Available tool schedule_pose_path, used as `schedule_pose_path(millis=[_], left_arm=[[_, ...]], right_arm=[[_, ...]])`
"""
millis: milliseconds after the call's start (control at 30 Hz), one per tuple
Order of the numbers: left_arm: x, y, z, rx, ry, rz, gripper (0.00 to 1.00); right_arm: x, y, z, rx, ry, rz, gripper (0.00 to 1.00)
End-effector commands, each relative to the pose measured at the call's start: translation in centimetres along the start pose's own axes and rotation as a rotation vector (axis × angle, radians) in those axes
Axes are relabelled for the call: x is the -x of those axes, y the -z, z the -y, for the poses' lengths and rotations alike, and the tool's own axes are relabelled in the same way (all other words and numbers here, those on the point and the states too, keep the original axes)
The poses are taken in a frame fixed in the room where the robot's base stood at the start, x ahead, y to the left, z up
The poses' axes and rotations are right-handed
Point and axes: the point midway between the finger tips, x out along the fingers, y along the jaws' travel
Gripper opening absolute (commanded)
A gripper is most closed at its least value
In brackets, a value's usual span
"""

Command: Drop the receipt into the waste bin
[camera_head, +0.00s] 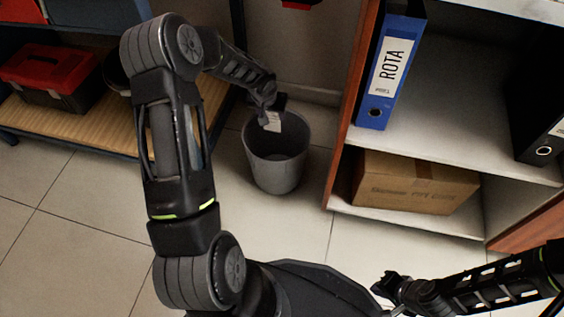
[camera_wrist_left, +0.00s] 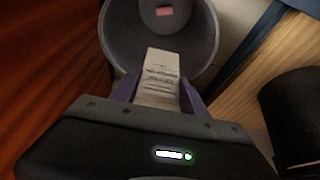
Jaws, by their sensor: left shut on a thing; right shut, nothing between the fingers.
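The receipt (camera_head: 273,122) is a small white printed slip. My left gripper (camera_head: 268,108) is shut on it above the open mouth of the waste bin. In the left wrist view the receipt (camera_wrist_left: 160,78) sticks out from between the fingers (camera_wrist_left: 158,92) towards the bin's opening. The waste bin (camera_head: 275,175) is a grey round bucket standing upright on the floor; its rim and inside wall also show in the left wrist view (camera_wrist_left: 205,35), with a small pinkish thing (camera_wrist_left: 164,11) inside. My right gripper (camera_head: 388,287) is shut and empty at the lower right.
A shelf unit with a wooden side (camera_head: 352,95) stands right of the bin, holding a blue ROTA binder (camera_head: 390,75) and a cardboard box (camera_head: 415,183). A low wooden shelf (camera_head: 60,128) with a red toolbox (camera_head: 48,70) is at left. Tiled floor in front is clear.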

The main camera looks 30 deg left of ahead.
Motion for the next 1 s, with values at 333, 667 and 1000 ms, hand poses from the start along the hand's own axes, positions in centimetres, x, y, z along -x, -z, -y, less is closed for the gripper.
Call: schedule_pose_path(millis=[333, 667, 1000], left_arm=[[-0.3, 0.0, 0.2, 0.003, 0.001, -0.001, 0.15], [-2.0, -0.8, 0.2, 0.003, 0.000, 0.001, 0.15], [-5.4, -2.2, 0.2, 0.003, 0.000, 0.000, 0.15]], right_arm=[[-0.2, 0.0, -0.1, 0.000, 0.000, -0.001, 0.00], [-1.7, 0.1, -0.5, 0.000, 0.000, -0.005, 0.00], [-4.2, 0.4, -1.3, -0.002, 0.001, -0.018, 0.00]])
